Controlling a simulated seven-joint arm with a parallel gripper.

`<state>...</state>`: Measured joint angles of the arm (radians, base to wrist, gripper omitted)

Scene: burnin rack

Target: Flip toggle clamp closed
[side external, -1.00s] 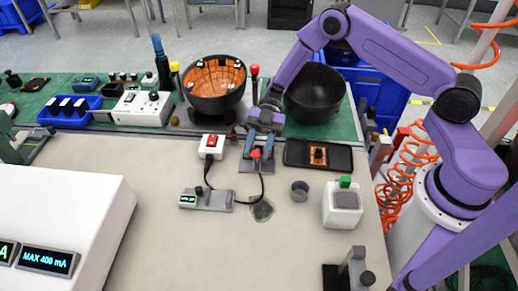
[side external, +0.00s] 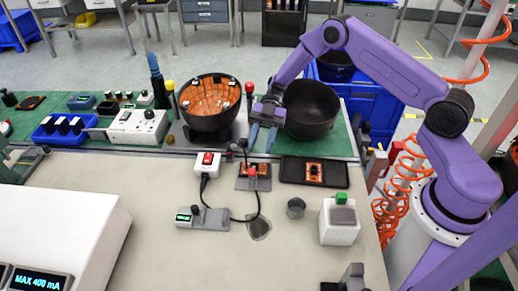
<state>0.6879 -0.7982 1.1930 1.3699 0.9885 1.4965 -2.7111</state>
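A small red-tipped part (side external: 252,170), which looks like the clamp's handle, stands on a flat grey fixture (side external: 241,184) with an orange circuit board (side external: 263,170). It is too small to tell whether the clamp is open or closed. My gripper (side external: 262,146) hangs above and behind the fixture, its blue fingers pointing down. The fingers are apart with nothing visible between them, and they are clear of the red tip.
A white box with a red switch (side external: 207,163) and a cabled grey meter (side external: 203,217) stand left of the fixture. A black tray (side external: 314,172) with an orange board lies right. Two bowls (side external: 210,123) (side external: 312,110) stand behind.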

